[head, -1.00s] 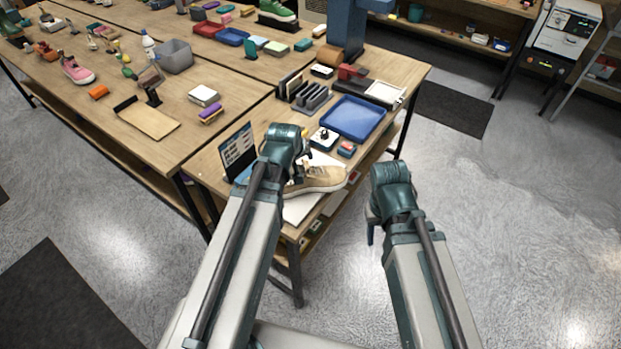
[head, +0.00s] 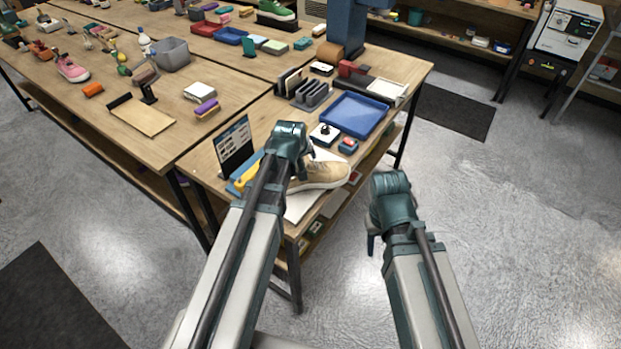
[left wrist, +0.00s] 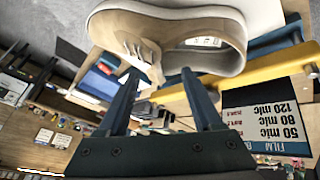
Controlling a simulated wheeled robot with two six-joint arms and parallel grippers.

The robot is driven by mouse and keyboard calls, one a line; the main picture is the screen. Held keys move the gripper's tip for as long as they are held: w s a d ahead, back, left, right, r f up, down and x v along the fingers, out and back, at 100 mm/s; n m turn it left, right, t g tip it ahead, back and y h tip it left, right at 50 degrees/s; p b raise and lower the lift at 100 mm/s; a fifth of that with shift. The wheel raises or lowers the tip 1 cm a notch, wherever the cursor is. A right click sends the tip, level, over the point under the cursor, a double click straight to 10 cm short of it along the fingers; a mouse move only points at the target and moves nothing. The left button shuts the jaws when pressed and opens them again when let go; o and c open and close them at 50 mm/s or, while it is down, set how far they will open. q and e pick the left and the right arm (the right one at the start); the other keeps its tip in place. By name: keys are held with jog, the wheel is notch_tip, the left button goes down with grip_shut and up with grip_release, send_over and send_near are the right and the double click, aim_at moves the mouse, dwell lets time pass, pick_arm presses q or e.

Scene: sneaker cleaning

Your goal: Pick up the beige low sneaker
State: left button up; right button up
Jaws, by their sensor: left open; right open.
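The beige low sneaker (head: 325,174) lies on a white sheet (head: 299,205) at the near end of the right-hand table, with its pale sole showing. In the left wrist view the sneaker (left wrist: 115,30) fills the top, with its laces and opening in sight. My left gripper (head: 301,172) is at the sneaker's left end, partly hiding it. Its fingers (left wrist: 161,74) are apart, with tips close to the laces and opening; I cannot tell whether they touch. My right gripper (head: 372,242) is open and empty, right of the table over the floor.
A chart board (head: 234,146) and a yellow item (head: 246,177) stand just left of my left gripper. A blue tray (head: 354,114), a small white block with a black knob (head: 324,134) and a blue-red block (head: 348,145) lie beyond the sneaker.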

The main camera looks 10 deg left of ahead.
aim_at(306, 160)
pick_arm(q)
jog(key=b+x, duration=0.4)
jog(key=x, duration=0.1)
jog(key=shift+w+d, duration=0.25)
jog(key=shift+d, duration=0.15)
jog(key=shift+s, duration=0.1)
grip_shut()
jog(key=shift+r, duration=0.1)
dwell(0.8)
